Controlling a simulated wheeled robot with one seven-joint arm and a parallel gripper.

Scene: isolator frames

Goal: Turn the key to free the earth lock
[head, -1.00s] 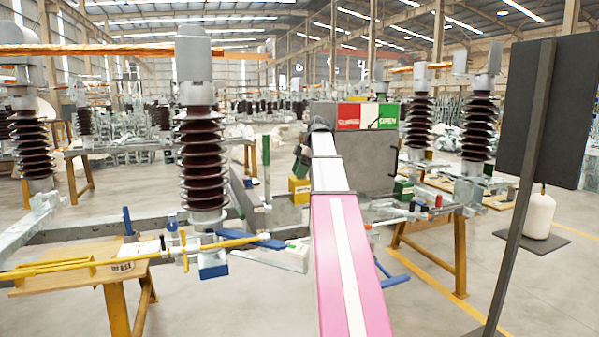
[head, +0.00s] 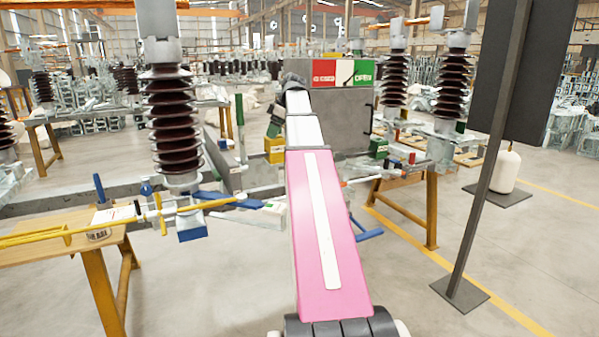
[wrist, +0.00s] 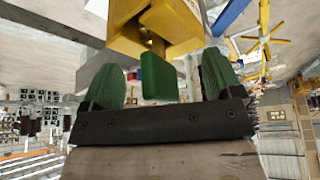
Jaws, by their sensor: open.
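A yellow lock box (wrist: 165,28) fills the top middle of the wrist view; it also shows in the head view (head: 275,148), just below my gripper. A green block (wrist: 161,82), which looks like the key's handle, sits by the yellow box, with a dark opening above it. My gripper (wrist: 162,66) is open, with one green finger on each side of the green block. A gap shows on both sides, so neither finger appears to touch it. In the head view my arm hides part of this area, and the key cannot be made out there.
A grey cabinet (head: 340,118) with a red, white and green indicator (head: 343,73) stands behind my arm. A brown insulator (head: 172,125) and a yellow rod (head: 185,208) are at the left.

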